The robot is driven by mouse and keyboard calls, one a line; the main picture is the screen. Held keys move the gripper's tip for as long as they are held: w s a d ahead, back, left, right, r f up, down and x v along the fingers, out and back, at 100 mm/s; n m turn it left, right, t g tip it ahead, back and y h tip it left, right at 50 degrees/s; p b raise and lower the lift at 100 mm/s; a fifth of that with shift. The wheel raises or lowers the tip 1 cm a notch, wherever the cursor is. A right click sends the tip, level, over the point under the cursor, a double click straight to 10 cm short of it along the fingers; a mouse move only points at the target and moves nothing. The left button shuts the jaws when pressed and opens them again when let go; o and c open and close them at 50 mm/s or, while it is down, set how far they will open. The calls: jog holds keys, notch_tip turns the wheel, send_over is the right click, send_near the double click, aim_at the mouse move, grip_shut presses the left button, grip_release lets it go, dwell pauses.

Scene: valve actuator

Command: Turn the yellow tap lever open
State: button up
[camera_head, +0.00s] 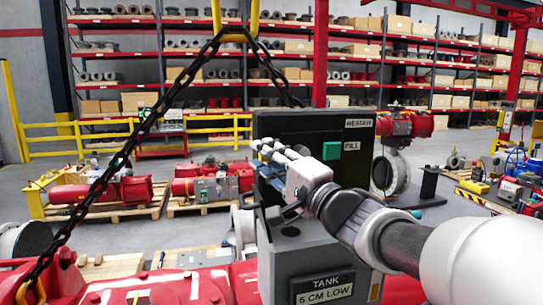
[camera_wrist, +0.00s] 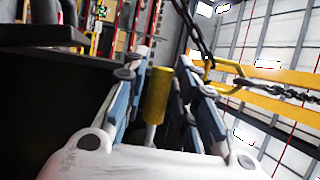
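The yellow tap lever (camera_wrist: 156,95) shows in the wrist view as a short upright yellow cylinder on a pale stem. It stands between the two blue-grey fingers of my gripper (camera_wrist: 165,62). The fingers are apart, with a visible gap on the right side of the lever; on the left the finger is very close, and I cannot tell if it touches. In the head view my gripper (camera_head: 265,150) is in front of the dark panel (camera_head: 285,125), and the lever is hidden there.
The panel carries HEADER and FILL labels and a green square (camera_head: 331,150). Below is a grey box (camera_head: 285,240) with a sign reading TANK 5 CM LOW (camera_head: 324,289). A black chain (camera_head: 130,160) hangs at the left from a yellow hook bar. Red machinery (camera_head: 180,290) lies below.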

jog(key=shift+s+d, duration=0.1)
jog(key=shift+c, duration=0.2)
grip_shut()
